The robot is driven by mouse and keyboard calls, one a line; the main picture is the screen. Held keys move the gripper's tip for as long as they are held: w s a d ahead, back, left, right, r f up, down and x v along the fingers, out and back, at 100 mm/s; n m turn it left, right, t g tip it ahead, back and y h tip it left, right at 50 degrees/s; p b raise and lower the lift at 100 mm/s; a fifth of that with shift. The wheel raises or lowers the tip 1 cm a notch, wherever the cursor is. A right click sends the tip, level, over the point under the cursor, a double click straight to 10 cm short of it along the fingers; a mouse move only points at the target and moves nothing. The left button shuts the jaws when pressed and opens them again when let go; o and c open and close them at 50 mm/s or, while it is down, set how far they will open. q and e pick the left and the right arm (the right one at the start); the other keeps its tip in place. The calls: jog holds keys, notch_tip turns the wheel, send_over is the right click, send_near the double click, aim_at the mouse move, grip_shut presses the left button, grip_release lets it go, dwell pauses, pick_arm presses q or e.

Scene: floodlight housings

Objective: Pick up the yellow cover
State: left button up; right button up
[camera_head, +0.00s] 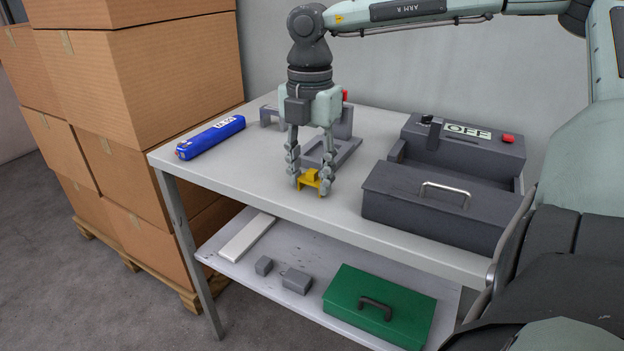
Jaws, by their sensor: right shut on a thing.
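The yellow cover (309,181) is a small yellow piece near the front middle of the tabletop. My right gripper (310,184) points straight down from above, with its fingers on either side of the cover, shut on it. The cover is at or just above the table surface; I cannot tell whether it touches. My left gripper does not show.
The grey table (260,193) holds a blue device (211,137) at left, a grey fixture (343,150) behind the gripper and a dark box marked OFF (420,200) at right. A green case (350,291) lies on the lower shelf (240,268). Cardboard boxes (150,75) stand left.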

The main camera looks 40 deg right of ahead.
aim_at(310, 173)
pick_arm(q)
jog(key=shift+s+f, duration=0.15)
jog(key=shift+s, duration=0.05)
pick_arm(e)
jog(key=shift+r, duration=0.15)
